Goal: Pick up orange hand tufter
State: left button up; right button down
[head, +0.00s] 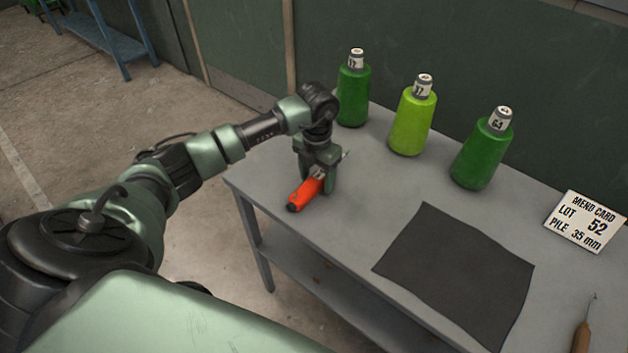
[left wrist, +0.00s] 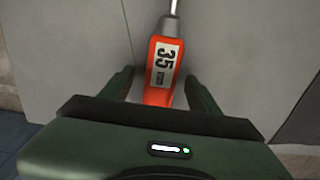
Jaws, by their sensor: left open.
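The orange hand tufter (head: 305,193) lies on the grey table near its left end, its metal tip pointing up and to the right. In the left wrist view the tufter (left wrist: 162,72) shows a white label reading 35, with its metal shaft at the top edge. My left gripper (head: 318,188) is down over the tufter, with one finger on each side of its body. The fingers (left wrist: 162,85) are open, with a gap on both sides. The near end of the tufter is hidden by the gripper in the wrist view. My right gripper is not in view.
Three green cones of yarn (head: 353,92), (head: 412,122), (head: 482,153) stand along the back of the table (head: 362,200). A dark mat (head: 458,275) lies in front. A mend card (head: 587,221) and a wooden-handled tool (head: 581,335) are at the right.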

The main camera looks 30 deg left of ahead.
pick_arm(q)
jog(key=shift+f, duration=0.2)
grip_shut()
jog(key=shift+w+r, duration=0.1)
